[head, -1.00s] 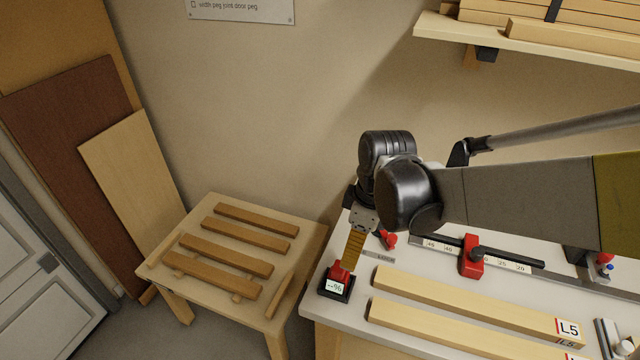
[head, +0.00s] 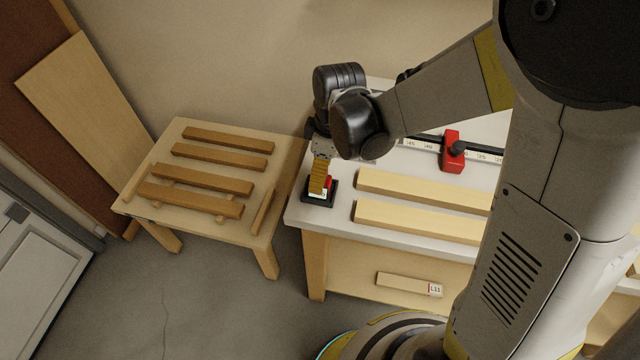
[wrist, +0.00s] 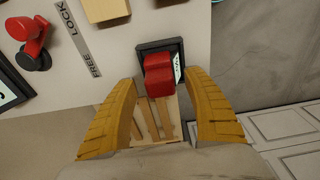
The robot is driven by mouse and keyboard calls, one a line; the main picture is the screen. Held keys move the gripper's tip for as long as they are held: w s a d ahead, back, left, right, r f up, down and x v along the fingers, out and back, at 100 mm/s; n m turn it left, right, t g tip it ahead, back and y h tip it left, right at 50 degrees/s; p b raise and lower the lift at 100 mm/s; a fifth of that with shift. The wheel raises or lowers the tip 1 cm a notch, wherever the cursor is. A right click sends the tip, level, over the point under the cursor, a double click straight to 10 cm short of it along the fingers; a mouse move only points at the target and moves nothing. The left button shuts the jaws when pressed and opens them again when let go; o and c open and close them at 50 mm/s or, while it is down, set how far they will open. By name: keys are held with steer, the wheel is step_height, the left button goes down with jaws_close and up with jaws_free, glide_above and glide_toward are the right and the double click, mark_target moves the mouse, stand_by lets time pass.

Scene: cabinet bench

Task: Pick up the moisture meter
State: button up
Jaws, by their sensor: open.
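The moisture meter is a small red body (wrist: 158,75) in a square black base with a white display face. It sits at the left front corner of the white bench, and it also shows in the head view (head: 328,183), partly hidden by a finger. My gripper (wrist: 160,84) is open, its yellow ribbed fingers on either side of the red body with gaps visible. In the head view my gripper (head: 319,186) points down at the meter from above. I cannot tell whether a finger touches it.
Pale wooden bars (head: 420,190) lie right of the meter on the bench (head: 300,214). A red clamp block (head: 452,152) sits on a scale rail behind them. A low wooden table (head: 125,207) with several slats stands to the left. A red-handled lever (wrist: 32,45) shows in the wrist view.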

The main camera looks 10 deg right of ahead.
jaws_close()
steer(key=shift+f, duration=0.1)
stand_by(0.3)
step_height(320, 180, up, 4)
steer(key=shift+r+p, duration=0.25)
steer(key=shift+p, duration=0.85)
steer(key=w+d+r+p, duration=0.1)
steer(key=d+r+p, duration=0.2)
steer(key=d+r, duration=0.3)
steer(key=d, duration=0.5)
steer(key=shift+w+d+r, duration=0.25)
steer(key=shift+w+r, duration=0.05)
steer(key=shift+w, duration=0.1)
steer(key=c, duration=0.7)
jaws_free()
jaws_close()
